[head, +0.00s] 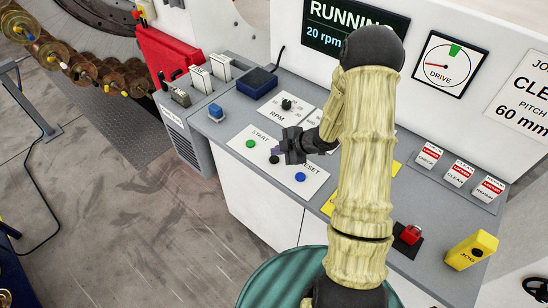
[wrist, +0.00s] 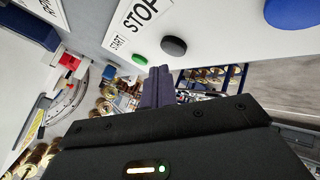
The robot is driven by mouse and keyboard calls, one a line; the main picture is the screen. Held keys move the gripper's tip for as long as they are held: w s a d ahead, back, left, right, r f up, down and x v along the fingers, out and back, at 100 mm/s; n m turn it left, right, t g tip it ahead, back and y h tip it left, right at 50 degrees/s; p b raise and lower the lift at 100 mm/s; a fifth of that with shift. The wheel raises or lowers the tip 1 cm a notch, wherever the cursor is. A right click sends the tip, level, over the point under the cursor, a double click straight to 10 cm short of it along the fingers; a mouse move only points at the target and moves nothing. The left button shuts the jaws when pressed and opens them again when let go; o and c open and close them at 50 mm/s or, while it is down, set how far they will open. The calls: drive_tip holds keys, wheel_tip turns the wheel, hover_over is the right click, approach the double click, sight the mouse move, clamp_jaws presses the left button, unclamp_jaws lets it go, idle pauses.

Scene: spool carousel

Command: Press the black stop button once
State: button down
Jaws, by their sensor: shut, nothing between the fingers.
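The black stop button (head: 274,160) sits on a white plate between the green start button (head: 250,143) and the blue reset button (head: 300,177). My gripper (head: 277,150) is over this plate, right by the black button, with its fingers together and nothing held. In the wrist view the black button (wrist: 174,46) shows whole just beyond the fingertips (wrist: 160,72), under the STOP label. The green button (wrist: 140,60) is to its left and the blue button (wrist: 291,12) is at the upper right. I see no contact, but the exact gap is unclear.
The display (head: 352,32) reads RUNNING, 20 rpm. An RPM knob (head: 287,104) and a blue box (head: 257,83) lie behind the plate. A red button (head: 410,234) and a yellow jog box (head: 471,250) stand to the right. My arm hides the panel's middle.

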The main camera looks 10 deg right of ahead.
sight(278, 159)
drive_tip(key=shift+r+p, duration=1.75)
drive_tip(key=shift+r, duration=0.5)
drive_tip(key=shift+w+d+r+m, duration=0.1)
drive_tip(key=shift+d+r+m, duration=0.05)
drive_tip(key=shift+r+m, duration=0.15)
drive_tip(key=s+d+r+m+h+b, duration=0.2)
drive_tip(key=s+d+r+m+h, duration=0.1)
drive_tip(key=s+r+m+h, duration=0.6)
drive_tip(key=s+a+r+m+g+y, duration=0.1)
drive_tip(key=s+a+m, duration=0.1)
drive_tip(key=s+m, duration=0.2)
drive_tip(key=s+a+r+m+g+y, duration=0.1)
drive_tip(key=s+a+m+g, duration=0.1)
drive_tip(key=s+m, duration=0.3)
drive_tip(key=shift+s+a+r+g+b, duration=0.15)
drive_tip(key=shift+s+r+g+b, duration=0.2)
drive_tip(key=shift+s, duration=0.9)
